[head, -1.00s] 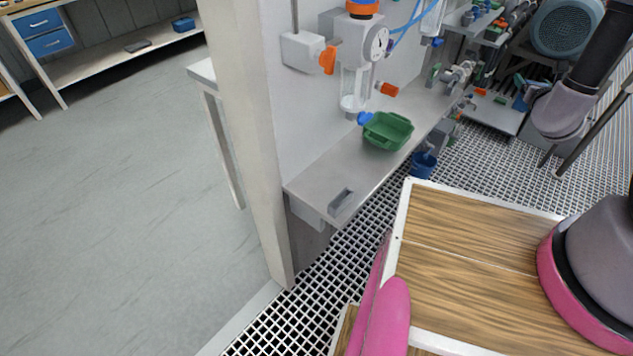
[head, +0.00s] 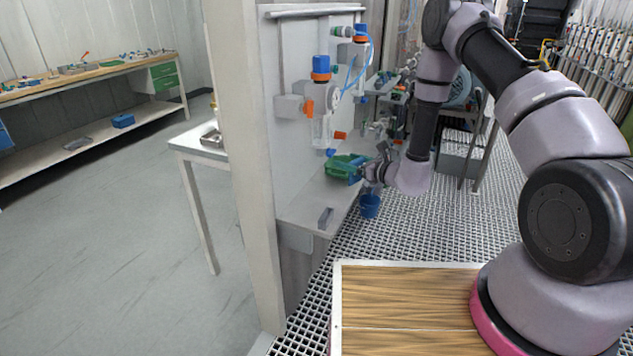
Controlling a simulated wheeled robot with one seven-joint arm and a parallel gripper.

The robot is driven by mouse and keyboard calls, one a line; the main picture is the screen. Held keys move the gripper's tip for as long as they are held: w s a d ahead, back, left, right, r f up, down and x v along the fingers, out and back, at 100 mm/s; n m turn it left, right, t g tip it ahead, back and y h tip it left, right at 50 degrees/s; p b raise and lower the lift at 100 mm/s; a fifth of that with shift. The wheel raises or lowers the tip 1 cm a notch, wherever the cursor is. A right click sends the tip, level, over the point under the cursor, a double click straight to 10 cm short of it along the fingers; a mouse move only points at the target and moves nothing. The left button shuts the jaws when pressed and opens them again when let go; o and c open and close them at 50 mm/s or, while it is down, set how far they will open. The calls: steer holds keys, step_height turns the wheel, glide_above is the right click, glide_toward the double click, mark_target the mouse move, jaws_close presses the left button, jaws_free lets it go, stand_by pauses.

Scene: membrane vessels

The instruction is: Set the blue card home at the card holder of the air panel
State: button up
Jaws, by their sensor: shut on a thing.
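My gripper (head: 370,174) is at the right edge of the green tray (head: 340,168) on the air panel's shelf. It is small and partly hidden by my wrist. A small blue piece (head: 355,179), which looks like the blue card, shows at the jaws, over the tray's right side. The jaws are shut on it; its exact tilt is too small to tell. A grey slotted block (head: 325,217) near the front of the shelf looks like the card holder; it is apart from my gripper, nearer to me and to the left. Nothing blue shows in it.
The panel carries a blue-and-orange filter unit (head: 321,70), an orange-handled valve and blue tubes above the shelf. A blue bucket (head: 370,206) stands below the shelf. A pale post (head: 245,170) stands left of the panel. Grating floor lies open at right.

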steer(key=s+a+f+n+g+y, duration=0.4)
steer(key=s+a+n+g, duration=0.15)
steer(key=a, duration=0.45)
steer(key=shift+m, duration=0.35)
steer(key=shift+w+d+f, duration=0.1)
steer(key=shift+d+f, duration=0.05)
steer(key=shift+f, duration=4.3)
steer(key=shift+f, duration=0.2)
steer(key=o, duration=1.2)
steer(key=v, duration=1)
steer(key=shift+d+r, duration=0.2)
steer(key=shift+d, duration=0.15)
